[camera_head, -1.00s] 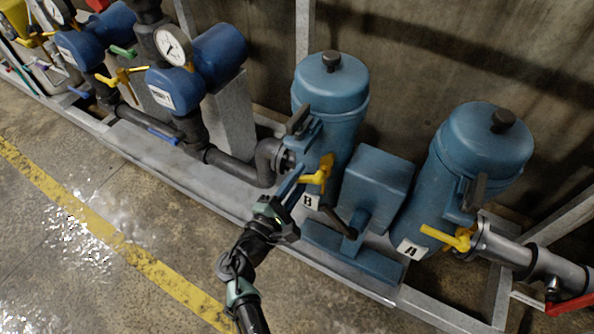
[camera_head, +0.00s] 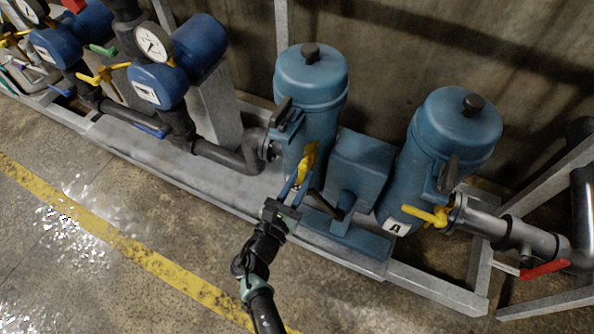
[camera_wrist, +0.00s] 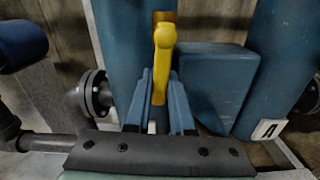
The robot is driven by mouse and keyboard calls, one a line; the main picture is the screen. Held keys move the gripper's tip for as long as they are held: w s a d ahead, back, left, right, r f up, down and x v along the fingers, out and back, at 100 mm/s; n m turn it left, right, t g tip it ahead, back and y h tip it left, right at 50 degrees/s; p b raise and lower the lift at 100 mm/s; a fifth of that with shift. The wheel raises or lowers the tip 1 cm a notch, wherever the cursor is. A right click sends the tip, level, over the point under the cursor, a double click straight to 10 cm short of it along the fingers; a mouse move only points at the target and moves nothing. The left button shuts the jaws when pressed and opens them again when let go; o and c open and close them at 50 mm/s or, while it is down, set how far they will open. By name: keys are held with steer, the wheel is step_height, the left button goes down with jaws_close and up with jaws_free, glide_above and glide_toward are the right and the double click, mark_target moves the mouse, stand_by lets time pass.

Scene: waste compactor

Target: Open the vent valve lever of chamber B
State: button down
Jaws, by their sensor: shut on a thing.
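Chamber B is the left blue canister (camera_head: 312,85), with a dark knob on its lid. Its yellow vent valve lever (camera_head: 308,160) sits low on the front and points down toward me. My gripper (camera_head: 297,187) is shut on this lever. In the wrist view, the yellow lever (camera_wrist: 162,62) stands upright between the two blue fingers (camera_wrist: 160,100), and its upper end shows above them. The B label is hidden behind my gripper in the head view.
Chamber A (camera_head: 455,130) stands to the right with its own yellow lever (camera_head: 425,214). A blue box-shaped unit (camera_head: 358,165) with a dark handle is close to my gripper's right. A grey pipe (camera_head: 225,158) runs at left. The floor in front is clear.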

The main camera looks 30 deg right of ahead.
steer(key=shift+s+d+n, duration=0.15)
steer(key=shift+s+n, duration=0.05)
steer(key=shift+n, duration=0.3)
steer(key=shift+f, duration=0.1)
steer(key=c, duration=0.8)
jaws_free()
steer(key=p+v, duration=0.2)
steer(key=v, duration=1.1)
steer(key=shift+p, duration=0.3)
steer(key=shift+d, duration=0.1)
